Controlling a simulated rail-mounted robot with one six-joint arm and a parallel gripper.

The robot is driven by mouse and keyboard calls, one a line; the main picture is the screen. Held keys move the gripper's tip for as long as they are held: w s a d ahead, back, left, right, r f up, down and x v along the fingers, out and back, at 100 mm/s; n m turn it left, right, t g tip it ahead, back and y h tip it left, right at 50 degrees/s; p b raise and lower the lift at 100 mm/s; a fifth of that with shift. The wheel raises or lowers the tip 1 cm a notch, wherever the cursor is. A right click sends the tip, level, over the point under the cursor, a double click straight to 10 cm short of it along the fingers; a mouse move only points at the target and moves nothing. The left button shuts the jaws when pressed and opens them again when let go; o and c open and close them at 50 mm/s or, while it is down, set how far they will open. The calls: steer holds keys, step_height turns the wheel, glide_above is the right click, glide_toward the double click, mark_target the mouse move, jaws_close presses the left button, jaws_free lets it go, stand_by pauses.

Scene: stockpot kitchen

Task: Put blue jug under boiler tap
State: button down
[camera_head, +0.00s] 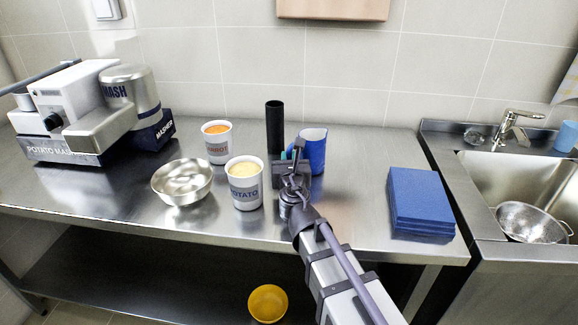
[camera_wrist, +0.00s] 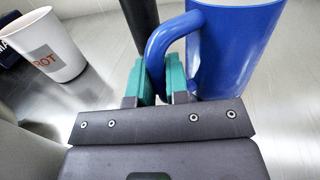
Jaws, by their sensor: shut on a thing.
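The blue jug (camera_head: 314,148) stands upright on the steel counter, behind and to the right of my gripper in the head view. My gripper (camera_head: 290,155) reaches it from the front. In the wrist view, the teal fingertips of my gripper (camera_wrist: 163,80) are shut on the handle of the blue jug (camera_wrist: 238,50), with the handle between them. The jug's lower part is partly hidden by my gripper in the head view. I see no boiler or boiler tap in either view.
A black cylinder (camera_head: 274,127) stands close behind the jug. A potato cup (camera_head: 245,184), a carrot cup (camera_head: 217,142) and a metal bowl (camera_head: 182,182) are to the left, with a potato masher machine (camera_head: 90,112) beyond. Blue boards (camera_head: 420,202) and a sink (camera_head: 480,172) are right.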

steer(key=shift+f, duration=0.2)
steer(key=c, duration=1.1)
jaws_free()
steer(key=shift+r, duration=0.1)
steer(key=shift+r, duration=0.3)
steer(key=s, duration=0.5)
steer(key=s+d, duration=0.1)
steer(key=s, duration=0.1)
steer(key=shift+s+f, duration=0.15)
steer(key=shift+s, duration=0.05)
steer(key=shift+o, duration=0.3)
